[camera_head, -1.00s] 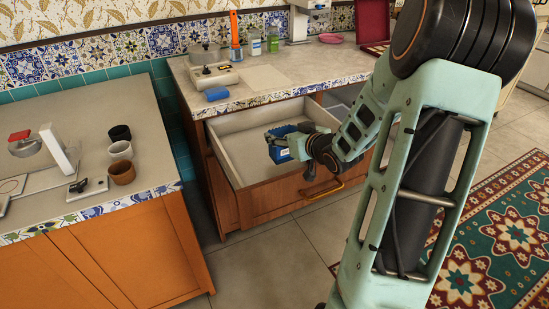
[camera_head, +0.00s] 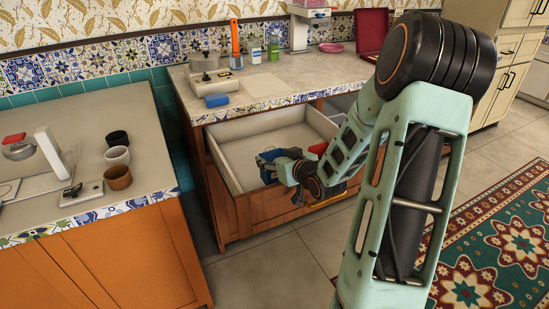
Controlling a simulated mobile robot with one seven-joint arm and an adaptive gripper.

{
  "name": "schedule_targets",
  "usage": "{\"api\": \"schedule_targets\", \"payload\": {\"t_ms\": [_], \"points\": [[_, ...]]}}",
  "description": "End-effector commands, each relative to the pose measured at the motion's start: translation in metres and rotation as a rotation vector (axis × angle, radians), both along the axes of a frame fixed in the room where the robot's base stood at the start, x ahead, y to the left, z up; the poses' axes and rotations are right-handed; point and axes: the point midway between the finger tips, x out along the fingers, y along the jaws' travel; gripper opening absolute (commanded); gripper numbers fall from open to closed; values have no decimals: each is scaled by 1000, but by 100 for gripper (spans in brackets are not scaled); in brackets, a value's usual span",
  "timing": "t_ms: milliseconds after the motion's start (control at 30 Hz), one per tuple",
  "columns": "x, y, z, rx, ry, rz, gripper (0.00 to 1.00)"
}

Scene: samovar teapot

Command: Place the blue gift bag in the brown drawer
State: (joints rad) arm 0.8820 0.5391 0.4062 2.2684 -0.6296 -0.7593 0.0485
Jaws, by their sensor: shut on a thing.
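The brown drawer (camera_head: 238,171) is pulled open in the wooden cabinet below the counter, and its pale floor shows bare. The blue gift bag (camera_head: 268,162) is at the drawer's front part, mostly hidden behind my gripper (camera_head: 283,170). My gripper is shut on the blue bag. The arm reaches in from the right, over the drawer's front panel. I cannot tell whether the bag touches the drawer floor. A small red patch shows beside the gripper; I cannot tell what it belongs to.
The counter (camera_head: 262,92) above the drawer holds a blue cylinder (camera_head: 216,101), bottles and a pan. A second counter (camera_head: 60,140) at left holds several cups and a white appliance. Tiled floor (camera_head: 265,265) in front of the drawer is clear.

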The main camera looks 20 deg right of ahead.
Motion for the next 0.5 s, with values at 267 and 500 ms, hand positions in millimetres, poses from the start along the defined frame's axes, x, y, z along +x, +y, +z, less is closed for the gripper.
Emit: {"api": "schedule_targets", "payload": {"t_ms": [267, 500], "points": [[0, 0, -10, 0, 0, 1, 41], [-1, 0, -11, 1, 4, 1, 73]]}}
